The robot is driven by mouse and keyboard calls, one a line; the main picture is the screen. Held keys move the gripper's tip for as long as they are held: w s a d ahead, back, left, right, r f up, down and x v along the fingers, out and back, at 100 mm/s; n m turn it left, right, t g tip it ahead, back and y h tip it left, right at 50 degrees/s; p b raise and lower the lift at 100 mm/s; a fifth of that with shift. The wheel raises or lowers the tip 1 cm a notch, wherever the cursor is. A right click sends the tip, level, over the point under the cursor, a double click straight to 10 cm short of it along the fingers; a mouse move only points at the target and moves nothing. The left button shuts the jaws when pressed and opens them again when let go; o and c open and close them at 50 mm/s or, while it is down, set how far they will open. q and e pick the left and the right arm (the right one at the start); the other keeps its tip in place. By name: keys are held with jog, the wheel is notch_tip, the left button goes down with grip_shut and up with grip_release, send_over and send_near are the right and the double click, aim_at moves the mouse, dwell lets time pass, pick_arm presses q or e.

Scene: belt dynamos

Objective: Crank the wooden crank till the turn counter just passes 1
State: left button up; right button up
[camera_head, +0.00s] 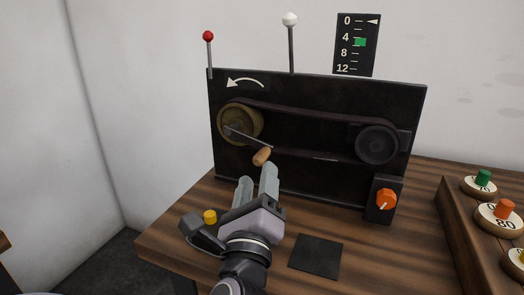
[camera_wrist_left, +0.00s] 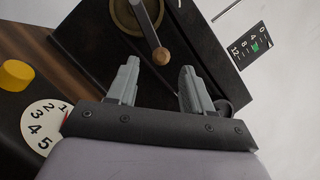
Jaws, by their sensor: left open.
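A wooden crank handle (camera_head: 262,156) sits at the end of a metal arm on the left pulley (camera_head: 240,122) of a black panel, low and right of the hub. In the left wrist view the handle (camera_wrist_left: 161,56) shows just beyond the fingertips. My left gripper (camera_head: 257,176) is open and empty, just below the handle and apart from it. The turn counter, a white dial (camera_wrist_left: 42,127) with numbers 1 to 5 visible, is partly hidden by my gripper; a bit of red shows near the 1, but its reading is unclear. My right gripper is not in view.
A belt (camera_head: 310,116) runs to the right pulley (camera_head: 376,144). A curved arrow (camera_head: 245,82) points left. A scale (camera_head: 356,45) has a green marker. An orange knob (camera_head: 387,199), yellow knob (camera_head: 209,216), red-topped lever (camera_head: 208,37) and white-topped lever (camera_head: 290,20) stand nearby.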

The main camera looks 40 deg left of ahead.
aim_at(260, 165)
pick_arm(q)
jog(key=shift+p+x, duration=0.55)
jog(key=shift+x, duration=2.65)
grip_shut()
